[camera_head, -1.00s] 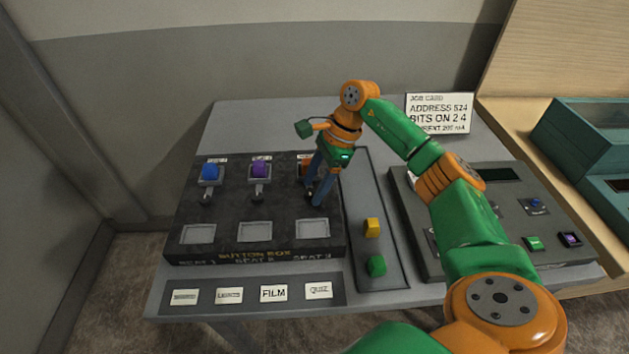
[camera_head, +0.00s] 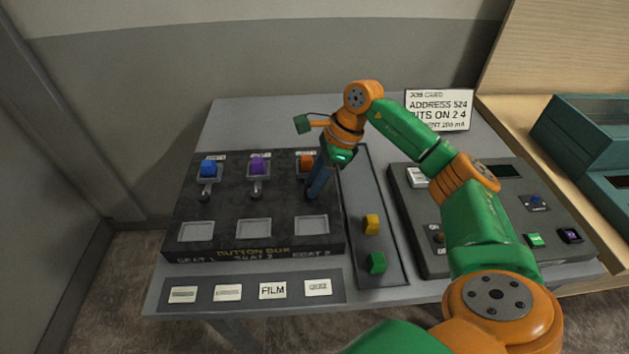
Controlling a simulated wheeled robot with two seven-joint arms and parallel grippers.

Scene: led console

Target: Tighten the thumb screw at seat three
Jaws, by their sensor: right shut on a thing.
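The button box (camera_head: 275,205) is a dark panel with three seats in a row. My left gripper is not in view.
A grey console (camera_head: 470,238) lies under my right arm. Label cards (camera_head: 273,290) lie in front. A job card (camera_head: 439,110) stands behind.

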